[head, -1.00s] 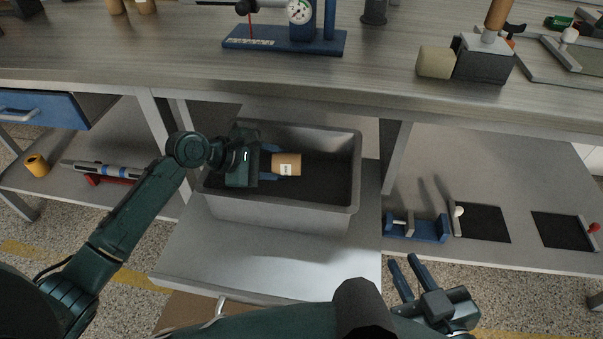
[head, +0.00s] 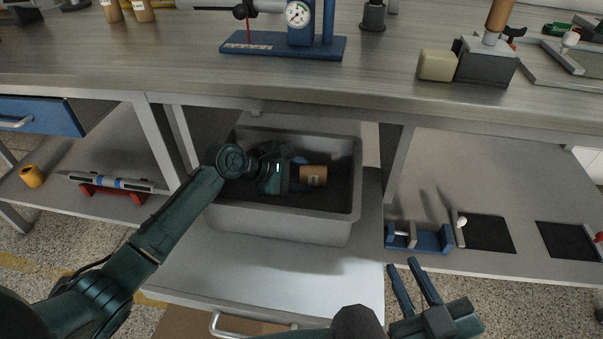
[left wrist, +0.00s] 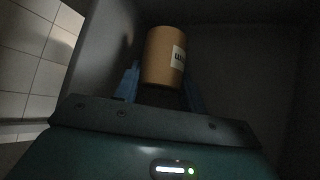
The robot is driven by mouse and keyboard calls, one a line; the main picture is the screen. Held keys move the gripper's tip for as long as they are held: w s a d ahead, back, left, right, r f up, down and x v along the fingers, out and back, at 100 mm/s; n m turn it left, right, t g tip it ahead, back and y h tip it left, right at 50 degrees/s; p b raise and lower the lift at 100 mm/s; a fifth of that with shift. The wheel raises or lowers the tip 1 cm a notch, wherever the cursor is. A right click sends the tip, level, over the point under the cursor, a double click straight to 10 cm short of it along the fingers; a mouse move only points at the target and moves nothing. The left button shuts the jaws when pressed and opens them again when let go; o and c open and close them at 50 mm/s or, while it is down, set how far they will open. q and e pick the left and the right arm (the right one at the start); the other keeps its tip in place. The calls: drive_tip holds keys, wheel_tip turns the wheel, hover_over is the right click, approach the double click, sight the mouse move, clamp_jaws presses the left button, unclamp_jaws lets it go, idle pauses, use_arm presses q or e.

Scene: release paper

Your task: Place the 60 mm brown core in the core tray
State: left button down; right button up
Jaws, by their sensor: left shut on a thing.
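The brown core (head: 313,175) is a short brown cylinder with a white label, and it also shows in the left wrist view (left wrist: 164,55). My left gripper (head: 298,174) is shut on it, with the blue fingers (left wrist: 160,82) on either side of the core. It holds the core inside the grey core tray (head: 285,224), below the rim line in the head view. I cannot tell whether the core touches the tray floor. My right gripper (head: 408,280) is open and empty, in front of the lower shelf.
The tray stands on a pulled-out shelf under the workbench (head: 200,75). A blue gauge stand (head: 285,45) is on the bench above. A yellow-orange core (head: 32,176) lies on the left shelf. A blue fixture (head: 418,238) and dark pads (head: 487,233) lie on the right shelf.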

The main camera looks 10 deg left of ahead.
use_arm(q)
drive_tip(key=shift+f, duration=0.5)
drive_tip(key=c, duration=0.8)
unclamp_jaws()
drive_tip(key=shift+c, duration=0.2)
use_arm(e)
drive_tip(key=shift+d, duration=0.1)
use_arm(q)
drive_tip(key=shift+r, duration=0.2)
drive_tip(key=p+v, duration=0.4)
drive_tip(key=v, duration=0.8)
drive_tip(key=shift+r, duration=0.45)
use_arm(e)
drive_tip(key=g, duration=0.1)
drive_tip(key=d+m+g+h, duration=0.1)
drive_tip(key=shift+s+f+g+h, duration=0.15)
drive_tip(key=shift+s+g+h, duration=0.15)
drive_tip(key=shift+s+g, duration=0.1)
drive_tip(key=shift+w, duration=0.1)
